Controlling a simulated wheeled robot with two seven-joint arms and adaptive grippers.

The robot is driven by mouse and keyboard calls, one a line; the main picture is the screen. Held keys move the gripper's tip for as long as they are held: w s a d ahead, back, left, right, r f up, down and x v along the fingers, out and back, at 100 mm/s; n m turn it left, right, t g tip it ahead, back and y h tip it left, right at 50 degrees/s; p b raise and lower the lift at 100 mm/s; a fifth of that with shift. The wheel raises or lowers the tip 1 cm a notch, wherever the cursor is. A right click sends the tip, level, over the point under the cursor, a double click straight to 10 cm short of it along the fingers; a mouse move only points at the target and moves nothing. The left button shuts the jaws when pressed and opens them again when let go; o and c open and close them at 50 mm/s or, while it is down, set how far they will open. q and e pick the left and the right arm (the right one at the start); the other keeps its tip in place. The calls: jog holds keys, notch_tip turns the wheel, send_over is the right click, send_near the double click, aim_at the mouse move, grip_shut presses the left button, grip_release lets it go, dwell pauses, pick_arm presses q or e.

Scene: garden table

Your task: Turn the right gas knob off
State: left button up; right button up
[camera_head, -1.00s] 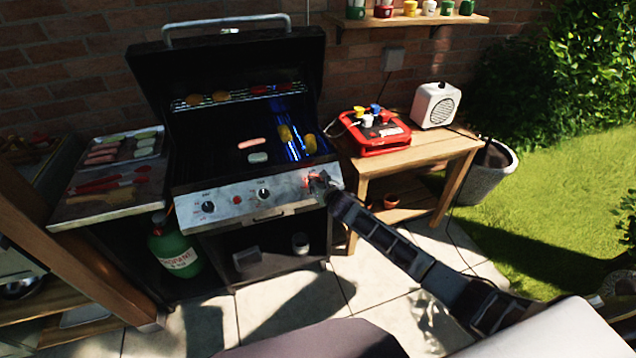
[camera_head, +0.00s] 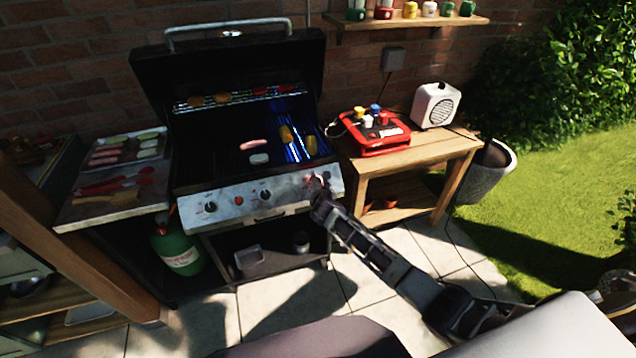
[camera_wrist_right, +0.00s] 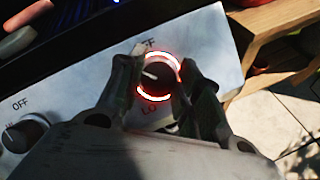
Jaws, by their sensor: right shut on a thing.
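The right gas knob (camera_wrist_right: 157,77) is a dark round knob with a lit red ring, on the grill's silver control panel (camera_head: 238,202). In the right wrist view its white pointer mark points to the left, slightly up. Part of the lettering around it is hidden by my fingers. My right gripper (camera_head: 319,184) reaches the right end of the panel, and in the wrist view its two fingers (camera_wrist_right: 160,84) are on either side of the knob, shut on it. Blue flames (camera_head: 296,150) show under the right side of the grate. My left gripper is not in view.
The left knob (camera_head: 210,207) and middle knob (camera_head: 265,196) sit on the same panel. A wooden side table (camera_head: 425,150) with a red case (camera_head: 376,130) stands close to the right of the grill. The paving in front is clear.

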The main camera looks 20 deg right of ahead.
jog(key=m+p, duration=0.1)
jog(key=m, duration=0.1)
jog(key=shift+a+r+m+g+h, duration=0.1)
jog(key=shift+a+m+g+h, duration=0.05)
jog(key=shift+m+g+h, duration=0.2)
jog(key=m+h+p, duration=0.1)
jog(key=m, duration=0.1)
jog(key=shift+m+g, duration=0.35)
jog(key=shift+m, duration=0.4)
jog(key=shift+m+g+p, duration=0.3)
jog(key=shift+m+p, duration=0.1)
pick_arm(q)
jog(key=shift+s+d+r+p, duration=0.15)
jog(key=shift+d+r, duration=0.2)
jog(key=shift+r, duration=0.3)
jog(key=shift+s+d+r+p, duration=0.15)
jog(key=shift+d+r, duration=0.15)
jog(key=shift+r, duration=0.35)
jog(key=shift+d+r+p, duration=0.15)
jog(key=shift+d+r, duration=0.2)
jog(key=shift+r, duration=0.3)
pick_arm(e)
jog(key=shift+m+g+h, duration=0.35)
jog(key=shift+m+g, duration=0.05)
jog(key=shift+m, duration=0.8)
jog(key=shift+w, duration=0.1)
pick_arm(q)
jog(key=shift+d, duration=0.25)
pick_arm(e)
jog(key=o, duration=1)
